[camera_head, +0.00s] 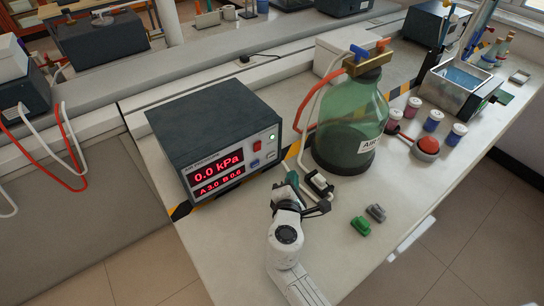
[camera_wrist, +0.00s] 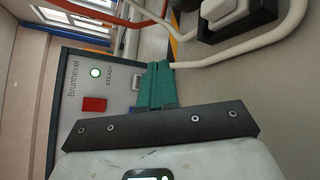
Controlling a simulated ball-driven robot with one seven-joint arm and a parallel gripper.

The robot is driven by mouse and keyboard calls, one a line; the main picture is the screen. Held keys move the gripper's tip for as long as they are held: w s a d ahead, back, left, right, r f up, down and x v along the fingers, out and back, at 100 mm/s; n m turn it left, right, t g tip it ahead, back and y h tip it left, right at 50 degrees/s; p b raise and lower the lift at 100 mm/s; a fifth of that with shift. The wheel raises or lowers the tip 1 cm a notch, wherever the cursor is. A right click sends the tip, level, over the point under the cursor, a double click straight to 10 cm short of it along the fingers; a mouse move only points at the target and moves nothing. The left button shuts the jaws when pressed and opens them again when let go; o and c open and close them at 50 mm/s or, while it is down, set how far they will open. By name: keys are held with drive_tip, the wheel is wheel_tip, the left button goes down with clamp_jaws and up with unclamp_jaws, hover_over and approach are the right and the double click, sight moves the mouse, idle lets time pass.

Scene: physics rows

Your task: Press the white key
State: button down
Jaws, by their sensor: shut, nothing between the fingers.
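The grey pressure meter (camera_head: 215,150) stands on the bench with its lit front panel facing my arm. A small white key (camera_head: 270,156) sits at the panel's lower right, beside a blue key (camera_head: 255,163) and below a red button (camera_head: 257,146). My gripper (camera_head: 292,178) is shut and empty, in front of the panel's right end. In the wrist view its teal fingertips (camera_wrist: 155,85) lie together near the panel and hide part of it. A small pale key edge (camera_wrist: 136,83) shows just beside them; I cannot tell whether they touch.
A green glass bottle (camera_head: 350,125) with hoses stands right of the meter. A black block with a white top (camera_head: 319,183) lies close to my gripper's right. Green (camera_head: 361,225) and grey (camera_head: 376,212) clips lie on the bench front. A red round button (camera_head: 428,146) is farther right.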

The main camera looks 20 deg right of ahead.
sight(271, 155)
drive_tip(key=w, duration=0.1)
drive_tip(key=w+a+b, duration=0.1)
drive_tip(key=w, duration=0.1)
drive_tip(key=w+b, duration=0.1)
drive_tip(key=w, duration=0.1)
drive_tip(key=shift+a+f, duration=0.1)
drive_tip(key=shift+a, duration=0.25)
drive_tip(key=shift+w+a, duration=0.15)
drive_tip(key=shift+w, duration=0.25)
idle(1.4)
drive_tip(key=shift+w+a+b, duration=0.1)
drive_tip(key=shift+w+b, duration=0.25)
drive_tip(key=shift+w, duration=0.05)
drive_tip(key=shift+w+a, duration=0.1)
drive_tip(key=shift+w, duration=0.2)
idle(0.6)
drive_tip(key=shift+w+a+r+b, duration=0.15)
drive_tip(key=shift+w+r+b, duration=0.1)
drive_tip(key=shift+r+b, duration=0.15)
idle(0.6)
drive_tip(key=shift+s, duration=0.1)
drive_tip(key=shift+s+d+f+p, duration=0.25)
drive_tip(key=shift+s+p, duration=0.1)
drive_tip(key=shift+s, duration=0.2)
